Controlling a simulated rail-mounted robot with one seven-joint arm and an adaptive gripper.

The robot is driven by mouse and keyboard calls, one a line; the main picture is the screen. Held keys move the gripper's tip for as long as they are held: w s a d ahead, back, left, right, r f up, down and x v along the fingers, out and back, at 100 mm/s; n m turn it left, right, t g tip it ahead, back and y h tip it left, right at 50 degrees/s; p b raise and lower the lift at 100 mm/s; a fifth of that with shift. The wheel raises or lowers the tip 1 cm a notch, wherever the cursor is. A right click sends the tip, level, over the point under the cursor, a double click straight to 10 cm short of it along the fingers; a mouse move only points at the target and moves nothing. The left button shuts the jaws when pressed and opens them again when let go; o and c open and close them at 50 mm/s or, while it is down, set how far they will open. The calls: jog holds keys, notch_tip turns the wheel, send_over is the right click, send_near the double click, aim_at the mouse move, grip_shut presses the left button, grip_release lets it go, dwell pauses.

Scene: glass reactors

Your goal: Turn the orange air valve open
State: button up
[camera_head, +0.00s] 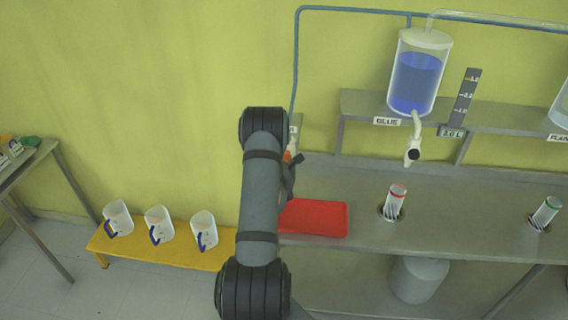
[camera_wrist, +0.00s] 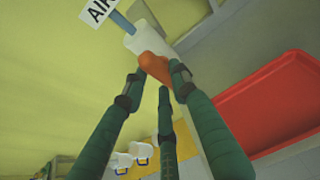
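The orange air valve (camera_wrist: 155,68) sits on a white fitting below the AIR sign (camera_wrist: 97,10) in the wrist view. In the head view only a small bit of the orange valve (camera_head: 287,156) shows beside my arm. My gripper (camera_wrist: 158,76) has its green fingers around the valve, with fingertips close on both sides of it and a third finger below. I cannot tell whether the fingertips press on it. In the head view my gripper (camera_head: 291,178) is mostly hidden behind my arm.
A red tray (camera_head: 318,218) lies on the steel bench right of my gripper. A tank of blue liquid (camera_head: 416,78) hangs above the bench, over a tube with a red rim (camera_head: 395,200). Several white jugs (camera_head: 160,224) stand on a low yellow bench (camera_head: 135,248) at left.

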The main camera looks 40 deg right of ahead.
jog(key=o, duration=0.5)
jog(key=shift+c, duration=0.2)
jog(key=v, duration=1.2)
jog(key=x, duration=1.2)
